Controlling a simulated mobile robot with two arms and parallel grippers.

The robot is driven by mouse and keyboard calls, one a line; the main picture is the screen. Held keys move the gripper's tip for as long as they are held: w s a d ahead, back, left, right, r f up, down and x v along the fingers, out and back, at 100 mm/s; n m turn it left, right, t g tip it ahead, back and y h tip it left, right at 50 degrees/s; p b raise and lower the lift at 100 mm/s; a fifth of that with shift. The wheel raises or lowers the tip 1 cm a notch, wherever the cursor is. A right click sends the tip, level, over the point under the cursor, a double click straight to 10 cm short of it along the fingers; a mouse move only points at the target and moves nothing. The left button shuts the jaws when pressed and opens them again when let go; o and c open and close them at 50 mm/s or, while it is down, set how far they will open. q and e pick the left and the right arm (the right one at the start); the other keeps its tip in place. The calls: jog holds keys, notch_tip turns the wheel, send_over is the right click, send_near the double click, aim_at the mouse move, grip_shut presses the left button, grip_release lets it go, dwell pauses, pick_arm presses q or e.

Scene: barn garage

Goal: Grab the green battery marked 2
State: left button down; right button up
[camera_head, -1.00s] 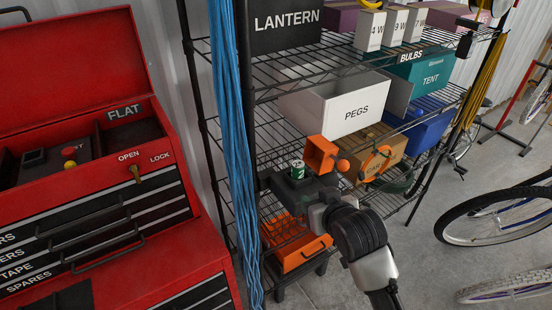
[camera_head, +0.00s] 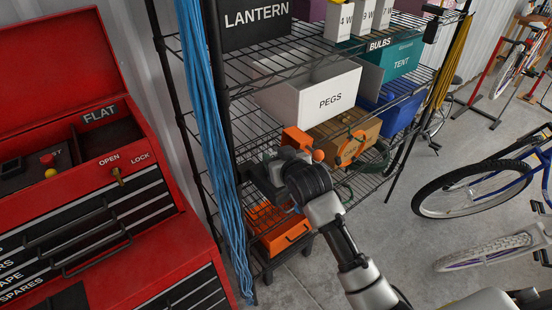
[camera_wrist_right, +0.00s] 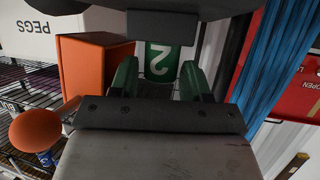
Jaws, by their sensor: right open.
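The green battery marked 2 (camera_wrist_right: 162,60) shows in the right wrist view, its white 2 appearing upside down. My right gripper (camera_wrist_right: 159,78) is open, with one finger on each side of the battery's near part in that picture; I cannot tell whether they touch it. In the head view my right gripper (camera_head: 268,172) is at the rack's middle shelf, left of an orange box-like thing (camera_head: 297,139). The battery is hidden there behind my gripper and wrist. My left gripper is not in view.
The orange box (camera_wrist_right: 92,70) with a round orange knob (camera_wrist_right: 36,130) is close beside my gripper. The white PEGS box (camera_head: 320,95) is above right. Blue cords (camera_head: 208,130) hang at the rack's left. A red tool chest (camera_head: 130,240) stands left; an orange bin (camera_head: 283,238) is below.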

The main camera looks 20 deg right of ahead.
jog(key=shift+x, duration=0.8)
jog(key=shift+s, duration=0.1)
jog(key=shift+c, duration=0.2)
jog(key=shift+c, duration=1.2)
jog(key=c, duration=0.5)
jog(key=shift+o, duration=0.2)
jog(key=shift+r, duration=0.1)
